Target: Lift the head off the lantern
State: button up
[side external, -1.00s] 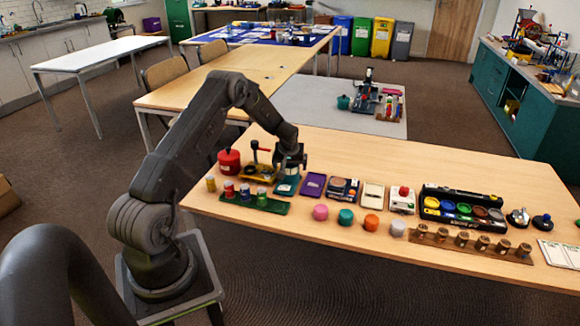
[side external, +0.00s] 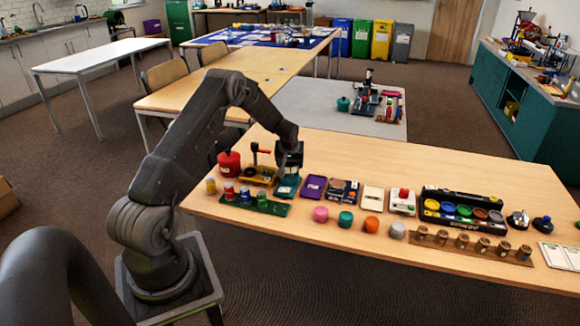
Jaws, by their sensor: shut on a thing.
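My gripper (side external: 290,166) points down at the left part of the wooden table, over a small teal thing (side external: 287,188) that seems to be the lantern's lower part. The gripper is shut on what seems to be the lantern's head, which is dark and mostly hidden by the fingers. I cannot tell whether the head is apart from the lower part; the view is too small.
A red pot (side external: 229,163) and a yellow stand with a dark post (side external: 258,174) are close on the left. A green rack of small jars (side external: 252,204) is in front. A purple tray (side external: 313,187) is close on the right.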

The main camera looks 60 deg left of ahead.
notch_tip(320, 180, up, 3)
jog(key=shift+s+r, duration=0.1)
jog(key=shift+s, duration=0.05)
jog(key=s+a+r, duration=0.4)
jog(key=s+r, duration=0.2)
jog(key=s, duration=0.4)
jog(key=s+d+f+n, duration=0.1)
jog(key=d, duration=0.3)
jog(key=s+d+f+n+g, duration=0.1)
jog(key=d, duration=0.3)
jog(key=s+d+f+n, duration=0.1)
jog(key=d, duration=0.3)
jog(key=shift+s+d+f+n+g, duration=0.2)
jog(key=shift+f+n+g, duration=0.1)
jog(key=shift+n, duration=0.1)
jog(key=d, duration=0.1)
send_over(298, 211)
jog(key=d, duration=0.1)
jog(key=shift+n+y, duration=0.3)
notch_tip(298, 211, down, 7)
jog(key=shift+d+f, duration=0.1)
jog(key=shift+f, duration=2.05)
jog(key=shift+f, duration=0.15)
